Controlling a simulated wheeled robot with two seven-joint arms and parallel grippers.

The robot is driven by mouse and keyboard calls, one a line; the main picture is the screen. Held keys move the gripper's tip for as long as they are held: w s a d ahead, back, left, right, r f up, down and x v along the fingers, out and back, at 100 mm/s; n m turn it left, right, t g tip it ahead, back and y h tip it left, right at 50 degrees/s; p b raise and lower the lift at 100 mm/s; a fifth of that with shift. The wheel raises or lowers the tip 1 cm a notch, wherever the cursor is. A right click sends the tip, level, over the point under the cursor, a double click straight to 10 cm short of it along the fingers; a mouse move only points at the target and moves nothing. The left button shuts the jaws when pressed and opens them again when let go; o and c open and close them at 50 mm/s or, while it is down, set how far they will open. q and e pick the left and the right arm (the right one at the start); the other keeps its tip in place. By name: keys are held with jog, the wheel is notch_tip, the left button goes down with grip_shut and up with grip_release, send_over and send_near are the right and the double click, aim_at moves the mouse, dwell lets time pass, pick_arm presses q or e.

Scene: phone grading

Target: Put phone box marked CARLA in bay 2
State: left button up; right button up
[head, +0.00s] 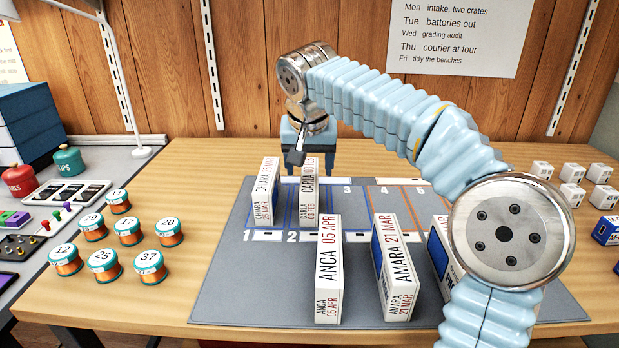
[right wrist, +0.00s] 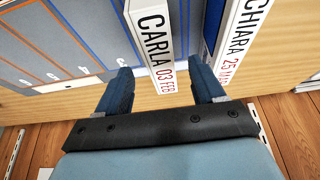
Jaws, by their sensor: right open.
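The white phone box marked CARLA, 03 FEB (head: 309,200) stands upright on the grey mat (head: 225,300), in the blue-outlined bay with the label 2 (head: 291,236) in front of it. The box marked CHIARA, 25 MAR (head: 265,195) stands just left of it, at label 1. My right gripper (head: 303,155) is at the far end of the CARLA box. In the right wrist view my right gripper (right wrist: 170,75) is open, with one finger on each side of the CARLA box (right wrist: 153,45). The CHIARA box (right wrist: 240,40) is just outside one finger. My left gripper is not in view.
Boxes marked ANCA (head: 328,270) and AMARA (head: 393,265) stand nearer on the mat, with another box (head: 438,255) partly behind my right arm. Several copper spools (head: 103,262) stand left of the mat. Several small white boxes (head: 571,194) are at right.

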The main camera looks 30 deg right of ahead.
jog(key=v, duration=0.4)
jog(key=shift+r, duration=0.25)
